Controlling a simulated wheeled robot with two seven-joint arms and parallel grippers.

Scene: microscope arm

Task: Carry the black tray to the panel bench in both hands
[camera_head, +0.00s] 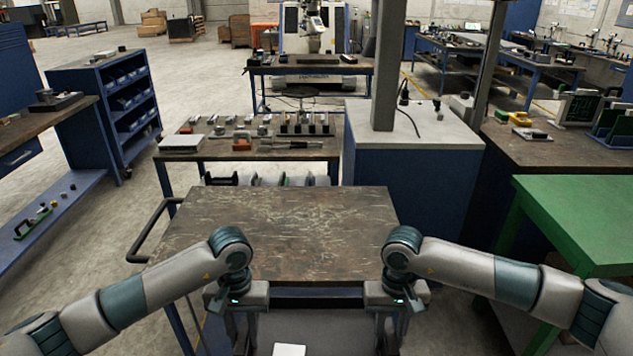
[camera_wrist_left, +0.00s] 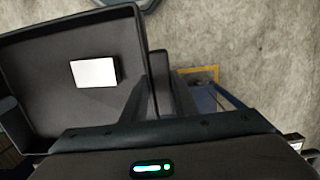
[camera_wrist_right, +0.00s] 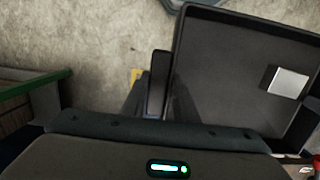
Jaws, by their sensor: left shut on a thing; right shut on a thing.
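The black tray (camera_head: 335,335) is low in front of me at the bottom of the head view, between my two hands and partly cut off. My left gripper (camera_head: 243,335) is shut on its left wall, and my right gripper (camera_head: 392,335) is shut on its right wall. Both wrist views show the tray's floor and raised rim (camera_wrist_left: 45,45) (camera_wrist_right: 225,60). A white block (camera_wrist_left: 95,72) lies in the tray. Which bench is the panel bench is not certain; a brown-topped bench (camera_head: 520,150) at the right carries upright green panels (camera_head: 612,122).
A worn brown-topped cart (camera_head: 290,225) with a handle stands directly ahead. Behind it is a table of tools (camera_head: 260,150). A blue cabinet (camera_head: 410,165) and a green table (camera_head: 580,210) stand to the right. Open concrete floor (camera_head: 110,220) lies to the left.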

